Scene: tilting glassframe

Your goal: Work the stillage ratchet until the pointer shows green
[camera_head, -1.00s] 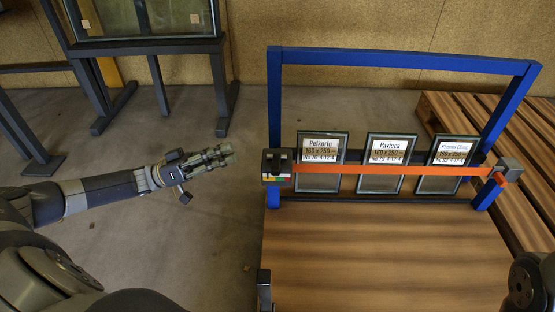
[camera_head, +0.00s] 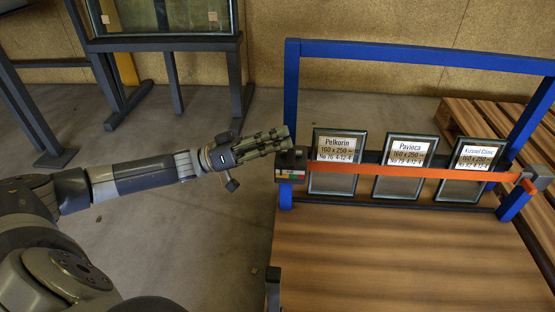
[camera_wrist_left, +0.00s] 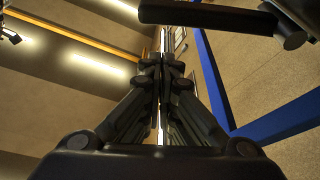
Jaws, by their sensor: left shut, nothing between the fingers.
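The ratchet (camera_head: 291,160) is a dark block at the left end of an orange strap (camera_head: 420,173), on the left post of the blue stillage frame (camera_head: 291,85). A small coloured scale (camera_head: 292,178) shows on its front; the pointer is too small to read. My left gripper (camera_head: 284,138) is shut and empty, its fingertips just above and beside the ratchet; I cannot tell whether they touch. In the left wrist view the closed fingers (camera_wrist_left: 163,65) point up, and a dark bar with a round end (camera_wrist_left: 230,17) crosses above them. My right gripper is out of view.
Three labelled glass panes (camera_head: 403,168) stand behind the strap. A wooden deck (camera_head: 410,255) lies in front, and a slatted pallet (camera_head: 485,122) is at the right. A dark stand with glass (camera_head: 165,45) is at the back left. Open floor lies at the left.

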